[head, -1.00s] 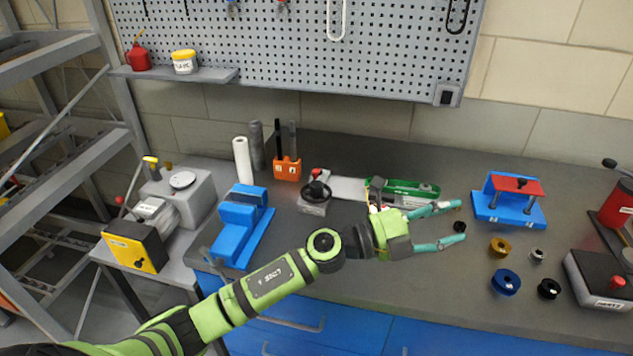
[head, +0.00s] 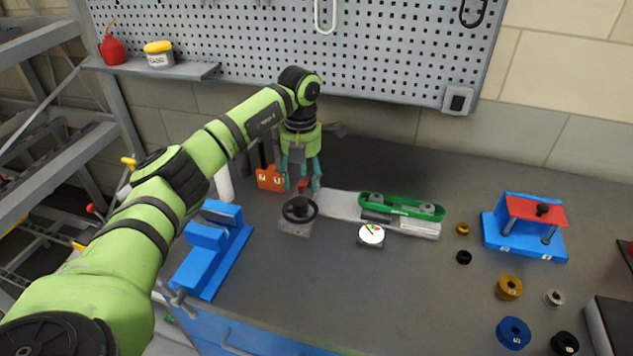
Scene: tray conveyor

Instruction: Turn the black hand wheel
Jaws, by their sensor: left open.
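My left gripper (head: 302,188) hangs fingers down just behind and above the wheel. Its two teal fingers are apart with nothing clearly held between them. A small red part shows low between or behind the fingers. My right gripper is not in view.
A green belt unit (head: 402,207) and a round dial gauge (head: 371,235) stand right of the wheel. A blue vise (head: 212,250) is to its left, an orange holder (head: 270,179) behind. The bench front is clear.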

